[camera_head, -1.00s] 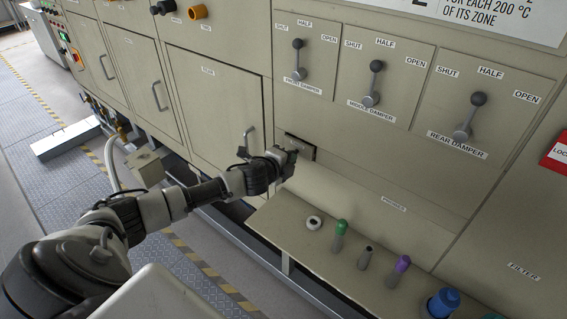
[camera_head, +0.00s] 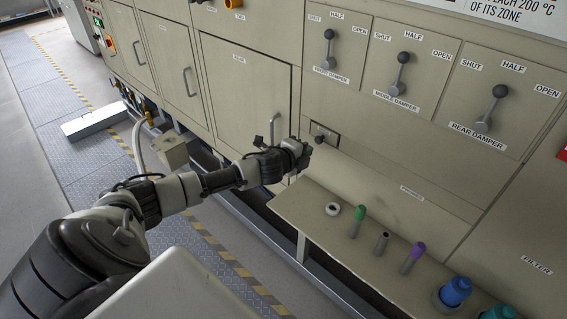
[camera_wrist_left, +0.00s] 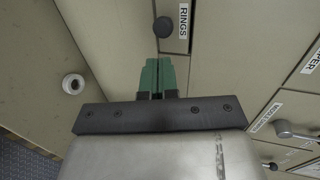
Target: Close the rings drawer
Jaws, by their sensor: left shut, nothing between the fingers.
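The rings drawer (camera_head: 331,138) is a small beige front with a dark round knob, low on the furnace panel below the dampers. It looks about flush with the panel, though a small gap is hard to judge. My left gripper (camera_head: 304,151) is shut and empty, just left of and below the knob. In the left wrist view, the shut green fingers (camera_wrist_left: 157,76) point at the drawer front (camera_wrist_left: 176,42), with its RINGS label and knob just beyond the tips. The fingers appear apart from the knob. My right gripper is not in view.
A beige shelf (camera_head: 290,205) juts out below the drawer, carrying a white ring (camera_head: 332,209) and several coloured-top pieces. A cabinet door with a handle (camera_head: 272,130) is left of the drawer. Damper levers (camera_head: 328,50) are above. The floor at left is mostly open.

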